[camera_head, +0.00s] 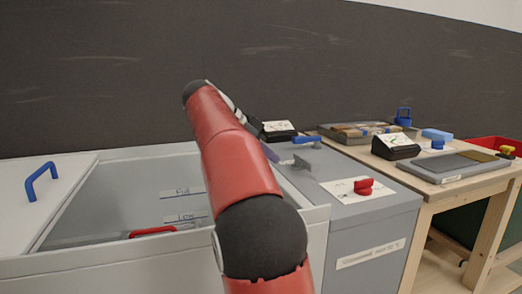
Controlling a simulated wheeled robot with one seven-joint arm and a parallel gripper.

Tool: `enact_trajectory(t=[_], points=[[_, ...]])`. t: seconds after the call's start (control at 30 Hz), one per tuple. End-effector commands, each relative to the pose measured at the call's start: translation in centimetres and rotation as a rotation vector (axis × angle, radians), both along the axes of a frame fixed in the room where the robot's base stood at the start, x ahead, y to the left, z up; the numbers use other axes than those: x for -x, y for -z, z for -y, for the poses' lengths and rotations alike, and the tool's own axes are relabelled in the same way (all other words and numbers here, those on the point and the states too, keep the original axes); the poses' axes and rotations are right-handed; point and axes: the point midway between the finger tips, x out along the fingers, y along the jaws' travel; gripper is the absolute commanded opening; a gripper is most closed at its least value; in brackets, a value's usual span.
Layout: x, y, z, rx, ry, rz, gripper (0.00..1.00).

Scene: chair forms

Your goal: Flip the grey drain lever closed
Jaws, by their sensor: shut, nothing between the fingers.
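A small grey lever (303,162) stands up from the grey top of the unit beside the open basin, right of my red arm. I take it for the drain lever; its exact setting is hard to read. My gripper (271,153) shows only in part behind my forearm, as a dark body with a narrow greyish-purple tip pointing down. It is shut and empty, close to the left of the grey lever. I cannot tell whether it touches the lever. My arm hides much of the gripper and part of the unit's top.
A blue-handled lever (307,140) lies just behind the grey one. A red knob (363,186) sits on a white plate in front, right. The basin (120,205) has a red handle (153,231) inside and a blue-handled lid (40,182). A wooden table (440,187) with several items stands right.

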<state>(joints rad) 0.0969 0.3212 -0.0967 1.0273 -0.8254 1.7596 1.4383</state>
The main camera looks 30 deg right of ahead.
Motion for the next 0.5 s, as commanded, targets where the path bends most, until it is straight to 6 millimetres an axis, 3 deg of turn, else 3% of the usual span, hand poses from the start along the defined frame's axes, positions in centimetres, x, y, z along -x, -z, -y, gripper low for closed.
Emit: enact_trajectory(t=[0.2, 0.5], points=[[0.9, 3.2, 3.4, 0.000, 0.004, -0.001, 0.00], [1.6, 2.8, 6.7, 0.000, 0.001, 0.001, 0.00]])
